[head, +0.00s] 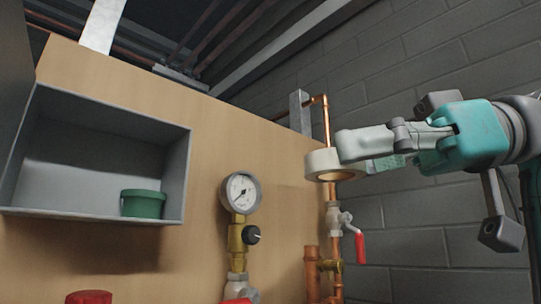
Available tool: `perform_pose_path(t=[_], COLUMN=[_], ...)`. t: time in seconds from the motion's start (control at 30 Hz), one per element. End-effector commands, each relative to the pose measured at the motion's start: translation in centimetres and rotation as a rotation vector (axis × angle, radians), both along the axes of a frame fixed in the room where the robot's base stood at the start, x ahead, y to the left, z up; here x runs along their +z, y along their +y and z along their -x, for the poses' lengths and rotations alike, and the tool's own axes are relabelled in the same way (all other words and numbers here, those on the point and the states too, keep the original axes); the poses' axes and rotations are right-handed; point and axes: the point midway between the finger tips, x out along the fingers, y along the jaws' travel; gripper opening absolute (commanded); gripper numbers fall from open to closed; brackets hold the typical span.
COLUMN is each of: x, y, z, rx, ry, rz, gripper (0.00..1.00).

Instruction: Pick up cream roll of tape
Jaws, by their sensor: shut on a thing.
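The cream roll of tape (318,161) is in the right middle of the head view, held up in the air with its open ring facing down. My gripper (352,158) reaches in from the right and is shut on the right side of the roll's wall. The nearer finger covers part of the roll. The roll appears in front of the copper pipe, and I cannot tell how far it is from the pipe.
A grey open box (188,180) on the wooden panel (255,150) holds a green tub (142,204). A pressure gauge (241,192), a copper pipe (326,120) and a red-handled valve (359,246) stand near my gripper. A grey block wall (430,240) is behind.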

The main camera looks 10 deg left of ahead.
Motion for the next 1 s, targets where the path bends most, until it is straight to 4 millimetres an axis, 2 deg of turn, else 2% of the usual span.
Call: perform_pose_path(t=[0.03,0.3,0.5,0.7,1.0], x=[0.0,0.0,0.0,0.0,0.0], y=[-1.6,-9.6,-14.3,-17.1,-18.3], z=[-0.3,-0.9,-1.2,-1.4,-1.4], rx=[-0.007,-0.007,-0.004,-0.001,0.001], ry=[0.002,0.003,0.002,0.001,-0.001], rz=[-0.001,-0.002,-0.002,-0.001,0.000], gripper=[0.35,0.35,0.35,0.35,0.35])
